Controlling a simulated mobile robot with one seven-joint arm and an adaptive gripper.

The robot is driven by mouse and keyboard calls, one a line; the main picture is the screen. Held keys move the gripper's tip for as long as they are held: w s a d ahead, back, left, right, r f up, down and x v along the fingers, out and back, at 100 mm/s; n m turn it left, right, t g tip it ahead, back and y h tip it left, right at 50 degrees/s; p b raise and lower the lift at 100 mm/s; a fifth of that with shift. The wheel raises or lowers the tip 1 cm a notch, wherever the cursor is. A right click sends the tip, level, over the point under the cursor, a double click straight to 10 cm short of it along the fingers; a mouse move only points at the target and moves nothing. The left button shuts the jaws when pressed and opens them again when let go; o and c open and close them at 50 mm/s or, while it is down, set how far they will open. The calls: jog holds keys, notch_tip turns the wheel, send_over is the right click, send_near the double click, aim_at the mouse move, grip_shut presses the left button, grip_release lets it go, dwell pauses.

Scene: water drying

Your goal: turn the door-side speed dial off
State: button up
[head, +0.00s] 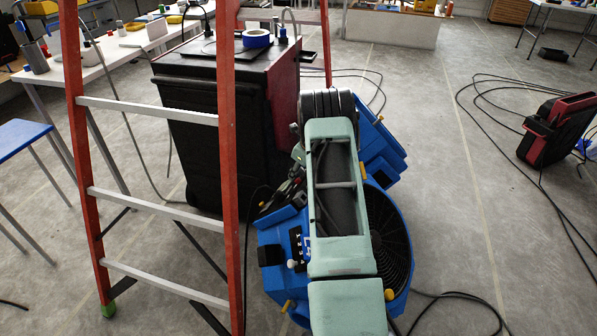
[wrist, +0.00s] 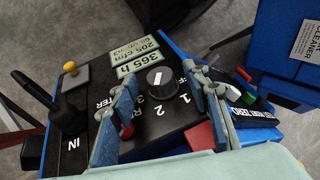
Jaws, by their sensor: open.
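In the wrist view, a round dark speed dial (wrist: 159,79) with a white pointer line sits on a black panel (wrist: 181,128). The numbers 1, 2 and 3 are printed around its near side; a partly covered label starts at its right. The pointer runs roughly up and down in the picture. My gripper (wrist: 163,88) is open, one blue-grey finger on each side of the dial, with visible gaps. In the head view, my arm covers much of the blue machines (head: 271,237); the dial and fingertips cannot be made out there. I cannot tell which dial is door-side.
The panel also carries a display reading 365 h (wrist: 140,65), a yellow knob (wrist: 69,66) and a black plug (wrist: 67,119). A red ladder (head: 228,150) stands left of the machines, before a black cabinet (head: 190,130). Cables lie on the floor; open floor (head: 440,150) is at right.

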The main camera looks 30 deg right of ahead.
jog(key=shift+w+f, duration=0.1)
jog(key=shift+c, duration=0.2)
jog(key=c, duration=1.1)
jog(key=shift+d, duration=0.1)
jog(key=shift+w+d+n+g+y+b, duration=0.1)
jog(key=shift+w+n+g+y+b, duration=0.1)
jog(key=shift+n+y+b, duration=0.2)
jog(key=shift+w+d+n+g+y+b, duration=0.1)
jog(key=shift+n+g+y+b, duration=0.15)
jog(key=shift+y, duration=0.25)
jog(key=shift+s+a+y+b, duration=0.1)
jog(key=shift+y+b, duration=0.2)
jog(key=shift+b, duration=0.1)
jog(key=o, duration=1.1)
jog(key=shift+s, duration=0.1)
